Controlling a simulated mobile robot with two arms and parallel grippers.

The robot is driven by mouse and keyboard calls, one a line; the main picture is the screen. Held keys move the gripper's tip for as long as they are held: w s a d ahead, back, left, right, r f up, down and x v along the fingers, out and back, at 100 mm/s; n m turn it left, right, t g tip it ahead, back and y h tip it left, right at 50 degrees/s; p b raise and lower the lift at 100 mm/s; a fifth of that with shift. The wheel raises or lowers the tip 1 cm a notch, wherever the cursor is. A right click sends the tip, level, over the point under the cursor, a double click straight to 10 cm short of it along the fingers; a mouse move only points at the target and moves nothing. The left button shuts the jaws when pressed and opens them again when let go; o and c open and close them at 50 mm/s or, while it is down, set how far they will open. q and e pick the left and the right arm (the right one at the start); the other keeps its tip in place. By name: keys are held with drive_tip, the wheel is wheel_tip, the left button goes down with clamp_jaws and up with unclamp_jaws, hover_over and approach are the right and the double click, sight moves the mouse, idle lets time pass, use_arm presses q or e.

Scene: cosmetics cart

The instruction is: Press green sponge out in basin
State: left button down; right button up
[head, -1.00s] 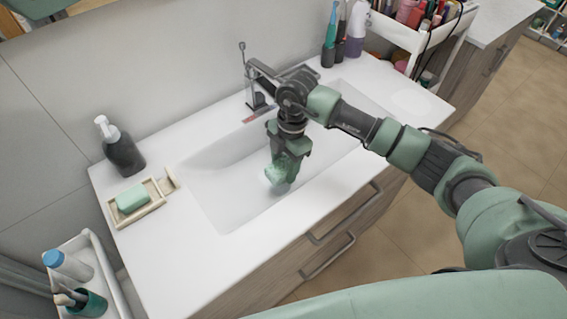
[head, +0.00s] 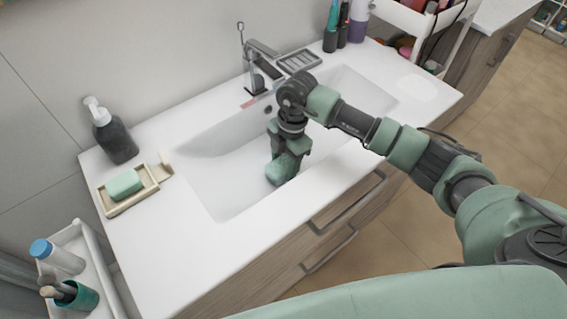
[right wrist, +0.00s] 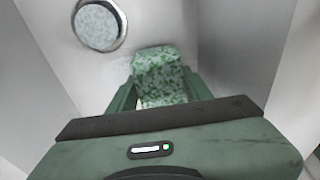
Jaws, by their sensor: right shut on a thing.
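The white basin (head: 225,190) is sunk in the counter. My right gripper (head: 283,170) reaches down into it and is shut on the green sponge (right wrist: 158,72). In the right wrist view the mottled green sponge sits between the two fingers, sticking out past them toward the round metal drain (right wrist: 99,26). In the head view the sponge (head: 277,175) shows only as a small pale green patch at the fingers, low in the basin. Whether it touches the basin floor I cannot tell. My left gripper is not in view.
The faucet (head: 255,75) stands at the basin's back edge. A tray (head: 142,196) with a green soap bar (head: 125,185) and a dark pump bottle (head: 115,140) stand on the counter at left. A white cart (head: 75,240) is at lower left.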

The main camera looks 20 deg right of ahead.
drive_tip(key=shift+f+b, duration=0.45)
drive_tip(key=shift+f, duration=0.25)
idle(0.5)
drive_tip(key=shift+s, duration=0.15)
idle(0.7)
drive_tip(key=shift+p, duration=0.55)
idle(0.8)
idle(0.6)
drive_tip(key=shift+p, duration=0.9)
idle(3.1)
